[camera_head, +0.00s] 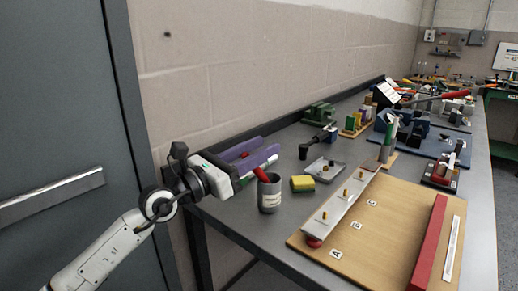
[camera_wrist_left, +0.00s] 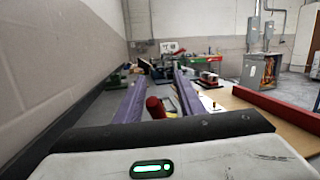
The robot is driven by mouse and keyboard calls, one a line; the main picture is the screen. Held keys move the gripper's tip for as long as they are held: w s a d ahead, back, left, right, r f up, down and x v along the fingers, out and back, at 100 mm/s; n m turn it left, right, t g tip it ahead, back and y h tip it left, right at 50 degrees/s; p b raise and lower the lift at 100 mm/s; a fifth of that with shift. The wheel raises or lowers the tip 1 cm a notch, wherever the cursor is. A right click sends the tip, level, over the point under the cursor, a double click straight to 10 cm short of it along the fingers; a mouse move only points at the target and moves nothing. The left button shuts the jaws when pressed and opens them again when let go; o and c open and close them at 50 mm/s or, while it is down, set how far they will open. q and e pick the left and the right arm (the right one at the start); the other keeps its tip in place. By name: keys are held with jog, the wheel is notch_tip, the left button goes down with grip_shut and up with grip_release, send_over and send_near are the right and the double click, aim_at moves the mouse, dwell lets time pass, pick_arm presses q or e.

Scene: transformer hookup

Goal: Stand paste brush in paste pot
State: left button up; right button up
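The paste pot (camera_head: 270,197) is a grey, labelled cylinder standing upright on the bench near its left edge. A dark red handle, apparently the paste brush (camera_head: 262,176), sticks up out of its mouth and leans left. Its bristle end is hidden. My left gripper (camera_head: 268,146) is level, just above and behind the pot, with its two purple fingers apart. In the left wrist view a red cylinder (camera_wrist_left: 155,107), apparently the handle's top, shows between the open fingers (camera_wrist_left: 160,82), with gaps visible at its sides. My right gripper is not in view.
A yellow-green sponge (camera_head: 302,184) and a grey tray (camera_head: 325,169) stand right of the pot. A wooden board (camera_head: 395,225) with a metal bar and red rail (camera_head: 430,243) fills the bench front. A block wall runs along the left.

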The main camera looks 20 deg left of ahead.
pick_arm(q)
jog(key=shift+r+p, duration=0.45)
jog(key=shift+p, duration=0.05)
jog(key=shift+r+p, duration=1.55)
jog(key=shift+p, duration=0.05)
notch_tip(320, 180, up, 5)
jog(key=p, duration=0.5)
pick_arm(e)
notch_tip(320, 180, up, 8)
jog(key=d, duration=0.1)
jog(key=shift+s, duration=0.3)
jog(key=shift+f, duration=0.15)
